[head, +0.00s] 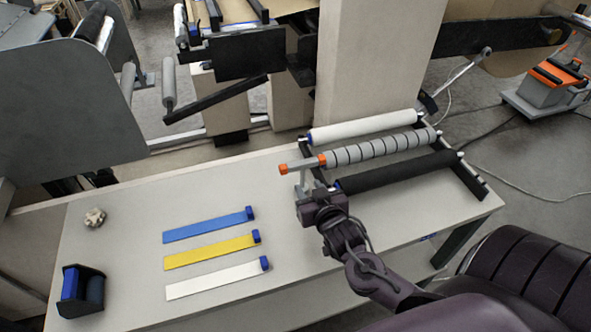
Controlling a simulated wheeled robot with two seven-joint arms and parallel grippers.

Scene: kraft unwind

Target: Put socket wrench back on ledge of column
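A T-shaped tool, which I take for the socket wrench (302,165), has a grey crossbar with orange ends and a pale stem. It is above the table beside the left end of the roller rack. My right gripper (306,190) is just below the crossbar, at the stem, and appears shut on it; the fingertips are small and partly hidden. The beige column (368,65) stands behind the table. I cannot make out a ledge on it. My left gripper is not in view.
The table (130,225) holds a rack with a white roller (365,129), a grey banded roller (385,146) and a black roller (400,172). Blue, yellow and white strips (210,252) lie left of my arm. A blue-black dispenser (80,290) and a small knob (94,217) are far left.

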